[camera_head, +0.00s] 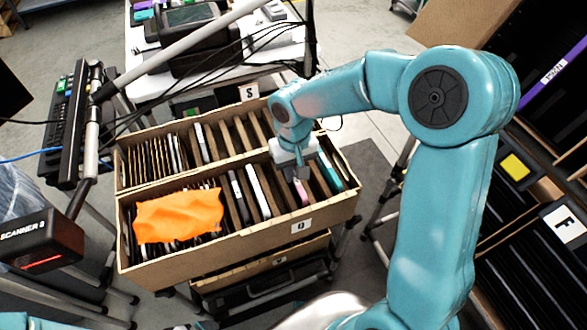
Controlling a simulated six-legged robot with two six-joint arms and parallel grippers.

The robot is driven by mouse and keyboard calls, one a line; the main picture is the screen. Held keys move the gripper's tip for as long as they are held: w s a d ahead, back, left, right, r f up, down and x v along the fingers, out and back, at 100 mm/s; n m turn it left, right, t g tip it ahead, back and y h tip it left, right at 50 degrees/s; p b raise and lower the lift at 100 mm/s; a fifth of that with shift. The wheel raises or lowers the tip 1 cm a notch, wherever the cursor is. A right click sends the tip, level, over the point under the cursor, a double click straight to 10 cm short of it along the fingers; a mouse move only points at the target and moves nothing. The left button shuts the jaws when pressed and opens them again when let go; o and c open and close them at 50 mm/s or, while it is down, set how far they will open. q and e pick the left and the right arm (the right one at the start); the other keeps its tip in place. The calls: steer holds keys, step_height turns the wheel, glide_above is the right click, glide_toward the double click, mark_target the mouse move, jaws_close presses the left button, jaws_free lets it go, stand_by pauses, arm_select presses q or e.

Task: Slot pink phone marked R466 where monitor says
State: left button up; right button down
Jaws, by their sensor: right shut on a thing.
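My right gripper (297,176) reaches down into the front carton (240,256), which carries a label that looks like Q. It is shut on the pink phone (302,192), which stands on edge in a slot near the carton's right end. Only a small part of the phone shows, and the R466 mark cannot be read. No monitor text is readable in this view. My left gripper is out of view; only a bit of teal arm shows at the bottom left.
An orange cloth (178,215) lies over the front carton's left slots. A rear carton (150,137) with dividers adjoins it, near an S label (249,91). A scanner (40,242) stands at left, a pole and cables cross above, and an F-labelled rack (563,224) stands at right.

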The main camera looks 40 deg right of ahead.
steer(key=shift+f+b, duration=0.3)
stand_by(0.6)
steer(key=c, duration=1)
jaws_free()
steer(key=shift+c, duration=0.2)
step_height(320, 180, up, 16)
steer(key=p, duration=0.1)
steer(key=shift+r, duration=0.2)
steer(key=shift+r, duration=0.1)
step_height(320, 180, up, 7)
steer(key=p, duration=0.7)
